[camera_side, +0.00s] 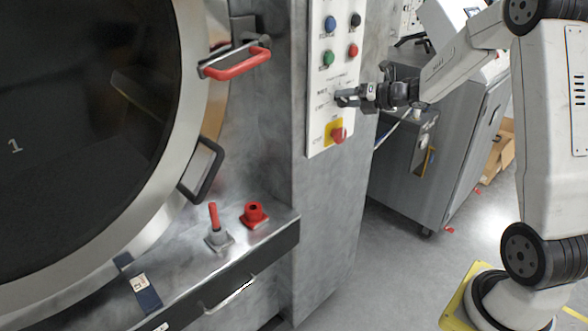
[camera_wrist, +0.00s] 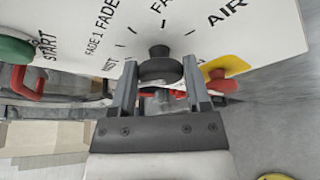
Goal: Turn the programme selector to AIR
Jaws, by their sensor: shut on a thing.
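The programme selector (camera_wrist: 160,67) is a dark knob on the white control panel (camera_wrist: 75,20), with printed marks around it. "AIR" is printed to its upper right in the wrist view. The knob's narrow end points up towards the marks near the middle, left of AIR; I cannot tell its exact mark. My gripper (camera_wrist: 160,76) is shut on the selector, one finger on each side. In the side view my gripper (camera_side: 345,97) reaches the panel (camera_side: 318,120) from the right, and its fingers hide most of the selector.
A red stop button (camera_side: 338,134) on a yellow plate sits just below the selector. Blue (camera_side: 330,24), green (camera_side: 328,58), black (camera_side: 355,19) and red (camera_side: 352,51) buttons sit above. A red-handled door latch (camera_side: 237,63) is to the left. A grey cabinet (camera_side: 445,150) stands behind my arm.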

